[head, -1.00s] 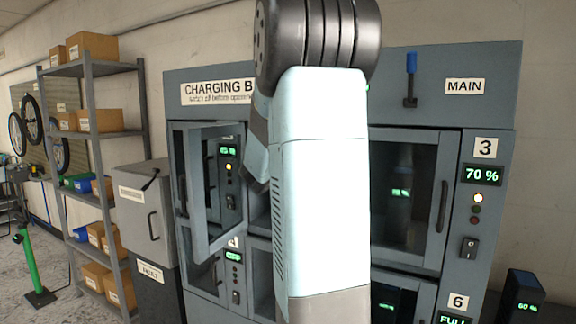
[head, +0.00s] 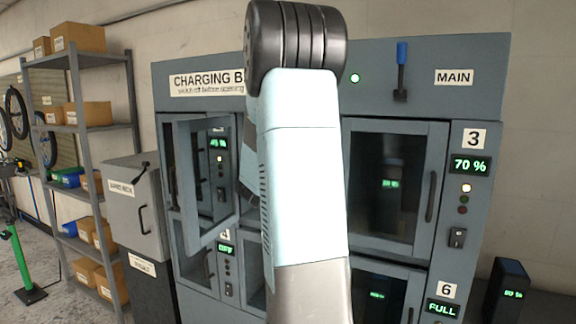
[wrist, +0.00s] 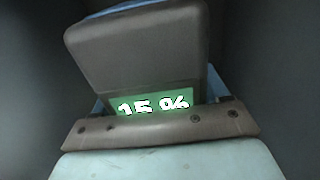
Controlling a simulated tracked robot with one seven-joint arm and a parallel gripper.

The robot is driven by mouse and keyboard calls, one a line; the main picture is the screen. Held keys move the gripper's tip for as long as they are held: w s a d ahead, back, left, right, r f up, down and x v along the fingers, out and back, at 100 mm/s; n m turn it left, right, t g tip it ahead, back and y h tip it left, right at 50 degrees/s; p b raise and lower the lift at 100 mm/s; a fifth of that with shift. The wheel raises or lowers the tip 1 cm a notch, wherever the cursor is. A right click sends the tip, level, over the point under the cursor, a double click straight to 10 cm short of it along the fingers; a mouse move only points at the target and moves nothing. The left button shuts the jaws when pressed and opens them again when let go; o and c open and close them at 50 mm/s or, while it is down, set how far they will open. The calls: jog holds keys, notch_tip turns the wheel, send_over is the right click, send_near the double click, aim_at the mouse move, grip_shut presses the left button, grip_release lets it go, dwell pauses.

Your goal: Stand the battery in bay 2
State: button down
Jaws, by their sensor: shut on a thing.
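The battery (wrist: 140,50) is a dark grey-brown block with a green display reading 15 %. It fills the middle of the wrist view, and my gripper (wrist: 163,112) is shut on it. Dark walls lie close on both sides of it. In the head view my arm hides the gripper, the battery and most of the middle of the charging cabinet (head: 418,78). Bay 2's label and panel are not visible; the upper middle compartment is behind my arm. I cannot tell whether the battery touches the bay floor.
A glazed door (head: 199,238) stands open left of my arm. Bay 3's door (head: 432,150) is shut, its display reading 70 %. Another battery (head: 507,293) stands at lower right. A grey box (head: 137,215) and shelves (head: 84,52) with cartons stand left.

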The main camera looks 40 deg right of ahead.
jog(key=shift+d, duration=0.15)
jog(key=shift+f, duration=0.15)
grip_release()
dwell(0.3)
jog(key=v, duration=1.2)
